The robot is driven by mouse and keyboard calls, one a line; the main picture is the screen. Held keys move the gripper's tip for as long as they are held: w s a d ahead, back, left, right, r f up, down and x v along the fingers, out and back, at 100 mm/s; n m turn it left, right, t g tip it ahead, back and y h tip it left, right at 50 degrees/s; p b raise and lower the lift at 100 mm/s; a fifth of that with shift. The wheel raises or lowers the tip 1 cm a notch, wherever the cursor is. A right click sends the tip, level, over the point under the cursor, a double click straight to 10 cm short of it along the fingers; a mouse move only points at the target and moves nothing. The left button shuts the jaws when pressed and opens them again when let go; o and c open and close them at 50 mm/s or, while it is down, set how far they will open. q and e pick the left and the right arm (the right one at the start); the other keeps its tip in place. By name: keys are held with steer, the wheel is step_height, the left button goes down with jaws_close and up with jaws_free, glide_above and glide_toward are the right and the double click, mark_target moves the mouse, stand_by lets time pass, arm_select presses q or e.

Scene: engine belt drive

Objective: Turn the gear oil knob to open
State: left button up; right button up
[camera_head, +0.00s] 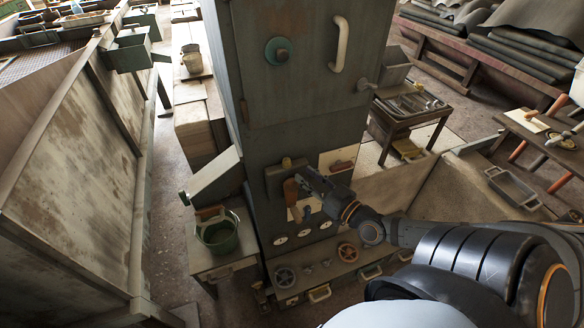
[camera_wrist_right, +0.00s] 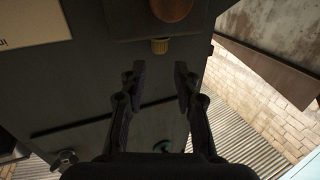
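A brown-orange handle (camera_head: 291,190) sits on a dark block (camera_head: 280,172) on the front of the tall grey-green cabinet (camera_head: 290,110). In the right wrist view, a rounded brown knob (camera_wrist_right: 171,8) is cut off by the top edge, with a small brass-coloured knob (camera_wrist_right: 160,46) just below it. I cannot tell which of these is the gear oil knob. My right gripper (camera_head: 304,178) is close beside the handle. In the wrist view its two fingers (camera_wrist_right: 160,76) are apart, with nothing between them, short of the brass knob. My left gripper is not in view.
A green bucket (camera_head: 218,234) stands on a side bench to the left. A side table (camera_head: 420,112) with tools stands right of the cabinet. A large worn metal panel (camera_head: 75,150) fills the left.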

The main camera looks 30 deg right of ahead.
mark_target(289, 163)
steer(key=w, duration=0.1)
steer(key=w+b, duration=0.1)
steer(key=w, duration=0.3)
steer(key=shift+w+a+f, duration=0.15)
steer(key=shift+w+a, duration=0.1)
steer(key=shift+w, duration=0.4)
steer(key=shift+w+a+b, duration=0.2)
steer(key=shift+w+b, duration=0.1)
steer(key=shift+w, duration=0.1)
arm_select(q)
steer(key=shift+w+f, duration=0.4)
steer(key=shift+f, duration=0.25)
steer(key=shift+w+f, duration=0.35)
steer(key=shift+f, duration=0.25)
arm_select(e)
steer(key=shift+c, duration=0.3)
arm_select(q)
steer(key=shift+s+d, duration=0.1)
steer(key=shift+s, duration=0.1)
arm_select(e)
jaws_close()
